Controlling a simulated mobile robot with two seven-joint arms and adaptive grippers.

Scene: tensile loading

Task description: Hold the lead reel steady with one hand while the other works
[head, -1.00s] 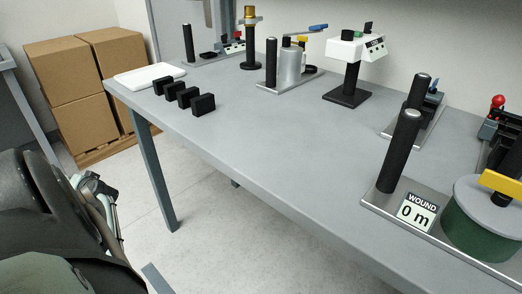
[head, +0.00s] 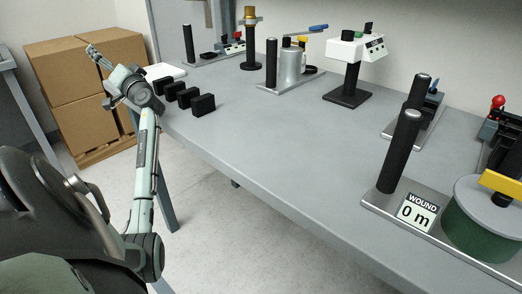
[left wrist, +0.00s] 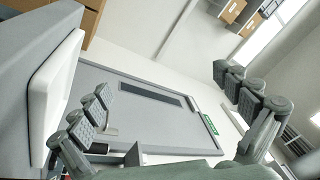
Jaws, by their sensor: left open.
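The lead reel (head: 478,238) is at the lower right of the head view. It is a green drum with a grey top and a yellow bar over it, cut off by the frame's right edge. It stands on a metal base plate (head: 385,205) with a black upright post (head: 399,152) and a sign (head: 418,212) reading "WOUND 0 m". My left gripper (head: 95,52) is raised at the upper left, far from the reel. It is open and empty; its spread fingers also show in the left wrist view (left wrist: 165,92). My right gripper is out of view.
Several black blocks (head: 203,105) and a white tray (head: 170,73) are at the table's left end. A grey cylinder fixture (head: 290,67) and a white device (head: 350,50) stand farther back. The middle of the table (head: 290,145) is clear. Cardboard boxes (head: 60,65) stand behind left.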

